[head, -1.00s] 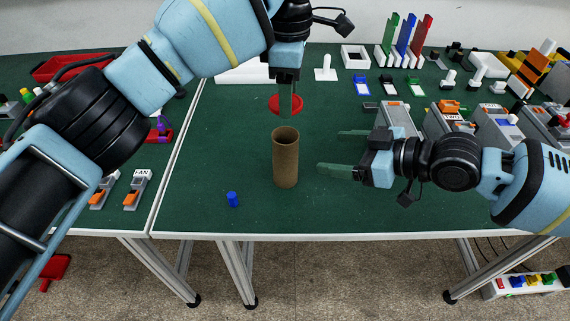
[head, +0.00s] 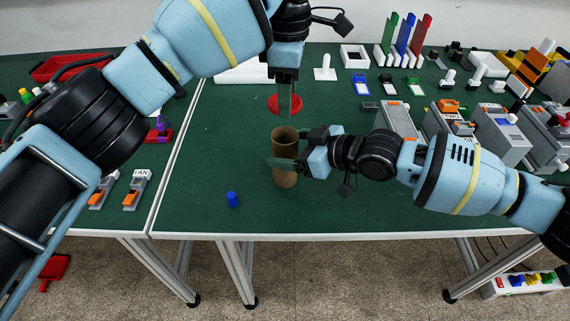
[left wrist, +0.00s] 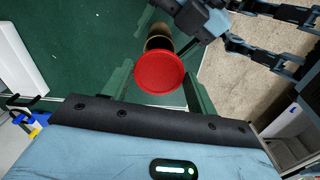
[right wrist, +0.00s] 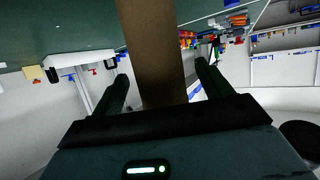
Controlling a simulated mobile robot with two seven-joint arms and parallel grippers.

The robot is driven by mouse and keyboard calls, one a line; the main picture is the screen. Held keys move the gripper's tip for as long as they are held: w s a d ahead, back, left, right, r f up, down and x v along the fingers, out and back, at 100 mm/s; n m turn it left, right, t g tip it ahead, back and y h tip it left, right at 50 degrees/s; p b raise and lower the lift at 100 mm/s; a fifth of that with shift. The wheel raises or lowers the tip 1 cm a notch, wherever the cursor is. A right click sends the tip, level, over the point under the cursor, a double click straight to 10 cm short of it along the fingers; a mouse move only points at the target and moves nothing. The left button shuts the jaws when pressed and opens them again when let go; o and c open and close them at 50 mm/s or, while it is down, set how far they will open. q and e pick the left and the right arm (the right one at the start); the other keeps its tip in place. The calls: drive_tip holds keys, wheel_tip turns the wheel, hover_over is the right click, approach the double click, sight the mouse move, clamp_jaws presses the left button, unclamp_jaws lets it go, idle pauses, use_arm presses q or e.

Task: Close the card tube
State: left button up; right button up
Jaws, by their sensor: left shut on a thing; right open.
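A brown card tube (head: 286,147) stands upright on the green table, open at the top. It also shows in the left wrist view (left wrist: 159,38) behind the lid, and in the right wrist view (right wrist: 152,50). My left gripper (head: 290,108) is shut on a red round lid (head: 278,103), held above and apart from the tube; the lid fills the space between the fingers in the left wrist view (left wrist: 160,72). My right gripper (head: 283,165) is open, its fingers on either side of the tube's middle. In the right wrist view (right wrist: 160,85) gaps show between the tube and both fingers.
A small blue piece (head: 232,199) stands on the table left of the tube. Grey device boxes (head: 500,135) crowd the right side. A white block (head: 242,72) and a white frame (head: 355,56) are at the back. The table front near the tube is clear.

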drive_tip(key=shift+c, duration=0.4)
drive_tip(key=c, duration=1.4)
use_arm(q)
drive_tip(key=shift+f, duration=2.5)
drive_tip(key=shift+f, duration=0.15)
drive_tip(key=shift+f, duration=0.75)
drive_tip(key=shift+f, duration=0.6)
drive_tip(key=o, duration=1)
